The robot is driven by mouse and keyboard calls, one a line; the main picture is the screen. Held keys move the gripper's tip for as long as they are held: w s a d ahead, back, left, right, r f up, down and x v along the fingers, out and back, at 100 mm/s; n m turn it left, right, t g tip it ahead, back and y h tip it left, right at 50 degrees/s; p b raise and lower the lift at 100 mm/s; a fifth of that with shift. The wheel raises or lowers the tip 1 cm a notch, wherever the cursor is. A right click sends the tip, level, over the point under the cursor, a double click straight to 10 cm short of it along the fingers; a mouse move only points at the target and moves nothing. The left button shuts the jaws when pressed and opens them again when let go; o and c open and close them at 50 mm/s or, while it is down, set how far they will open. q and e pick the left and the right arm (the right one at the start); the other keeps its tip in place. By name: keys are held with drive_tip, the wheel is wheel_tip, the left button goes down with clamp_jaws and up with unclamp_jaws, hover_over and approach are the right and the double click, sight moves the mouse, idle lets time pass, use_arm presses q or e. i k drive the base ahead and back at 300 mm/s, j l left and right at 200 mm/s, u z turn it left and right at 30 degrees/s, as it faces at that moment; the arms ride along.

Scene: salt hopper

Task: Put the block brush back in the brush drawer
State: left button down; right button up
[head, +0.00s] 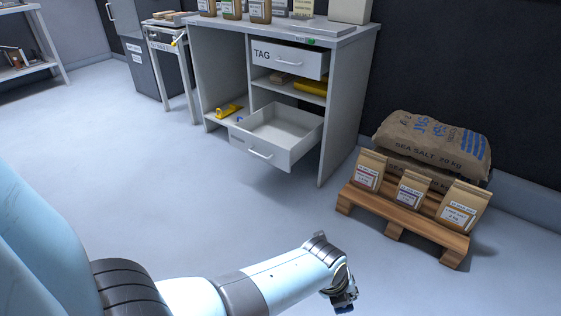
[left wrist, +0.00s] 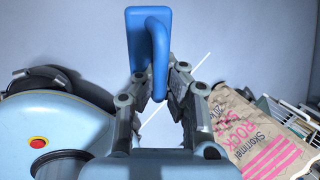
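My left gripper (left wrist: 153,82) is shut on a blue piece with a flat block and a handle (left wrist: 148,38), which looks like the block brush. Its bristles cannot be made out. In the head view my left gripper (head: 343,283) is low at the centre right, well in front of the furniture, with the dark blue brush (head: 345,302) at its tip. The lower drawer (head: 268,153) of the grey bench is pulled out and looks empty; its label is too small to read. My right gripper is not in view.
The drawer marked TAG (head: 290,58) above is partly out. A yellow tool (head: 229,111) lies on the bench's low shelf. A wooden pallet (head: 405,222) with salt sacks and paper bags stands at right. The floor between is clear. A pink-lettered sack (left wrist: 262,140) shows in the left wrist view.

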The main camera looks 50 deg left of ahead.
sight(289, 142)
drive_tip(key=i+j, duration=0.15)
drive_tip(key=j, duration=0.2)
drive_tip(key=i+j, duration=0.15)
drive_tip(key=j, duration=0.2)
drive_tip(key=i+j, duration=0.15)
drive_tip(key=j, duration=0.2)
drive_tip(key=i+j, duration=0.15)
drive_tip(key=j, duration=0.2)
drive_tip(key=i+j+z, duration=0.1)
drive_tip(key=j, duration=0.25)
drive_tip(key=i+j, duration=0.2)
drive_tip(key=j, duration=0.15)
drive_tip(key=i+j, duration=0.15)
drive_tip(key=j, duration=0.2)
